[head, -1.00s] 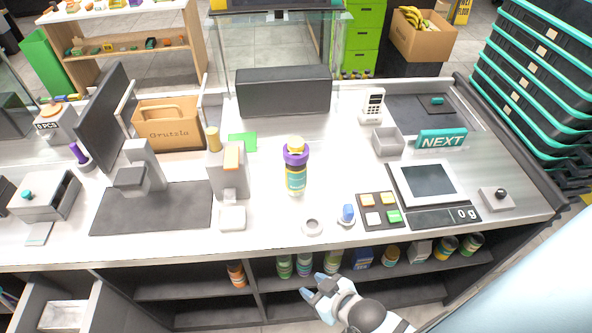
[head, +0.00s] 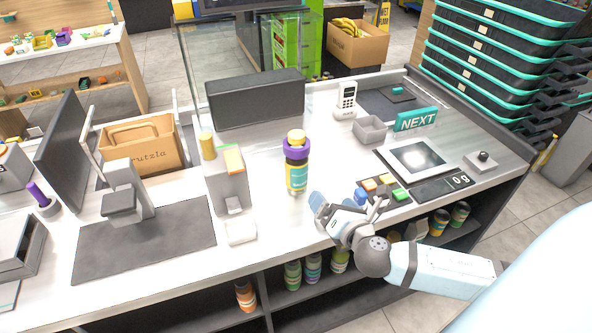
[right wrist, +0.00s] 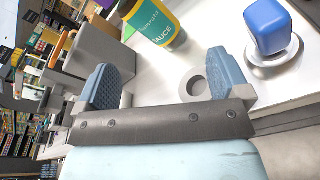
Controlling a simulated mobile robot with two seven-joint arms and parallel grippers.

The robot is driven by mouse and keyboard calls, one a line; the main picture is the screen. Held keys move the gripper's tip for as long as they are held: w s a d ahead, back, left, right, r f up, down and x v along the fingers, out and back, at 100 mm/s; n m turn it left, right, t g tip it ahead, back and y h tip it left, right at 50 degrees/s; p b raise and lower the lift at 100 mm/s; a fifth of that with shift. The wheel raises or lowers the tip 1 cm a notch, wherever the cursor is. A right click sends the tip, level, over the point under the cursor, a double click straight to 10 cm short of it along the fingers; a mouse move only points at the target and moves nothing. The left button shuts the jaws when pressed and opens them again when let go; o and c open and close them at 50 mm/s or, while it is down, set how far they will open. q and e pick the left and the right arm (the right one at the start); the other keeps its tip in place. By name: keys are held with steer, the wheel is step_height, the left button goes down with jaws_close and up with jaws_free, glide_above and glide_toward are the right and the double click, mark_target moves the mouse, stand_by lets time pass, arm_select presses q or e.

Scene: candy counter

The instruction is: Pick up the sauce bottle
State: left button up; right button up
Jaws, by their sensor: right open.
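The sauce bottle (head: 297,178) stands upright on the counter, with a yellow top, a purple collar and a teal label. In the right wrist view its lower part with the label (right wrist: 158,22) shows at the top, beyond the fingertips, and its upper part is cut off. My right gripper (head: 348,204) is at the counter's front edge, to the right of and nearer than the bottle. Its two blue fingers are apart with nothing between them, as the right wrist view (right wrist: 165,80) also shows. It does not touch the bottle. My left gripper is not in view.
A grey dispenser (head: 227,185) stands left of the bottle. The button pad (head: 385,187) and scale (head: 415,158) are to the right.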

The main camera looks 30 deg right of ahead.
mark_target(304, 166)
steer(key=w+n+y, duration=0.1)
steer(key=w+n, duration=0.2)
steer(key=w+r+n+t+y, duration=0.1)
steer(key=w+n, duration=0.2)
steer(key=w+n+t+y+p, duration=0.1)
steer(key=w+n, duration=0.1)
steer(key=w, duration=0.1)
steer(key=shift+w+d+r+n, duration=0.15)
steer(key=shift+w+r+n, duration=0.1)
steer(key=shift+n, duration=0.15)
steer(key=w, duration=0.3)
steer(key=w+p, duration=0.1)
steer(key=w, duration=0.1)
steer(key=shift+w+d, duration=0.2)
steer(key=shift+d, duration=0.1)
steer(key=shift+w+f, duration=0.1)
steer(key=shift+w, duration=0.4)
steer(key=c, duration=1.3)
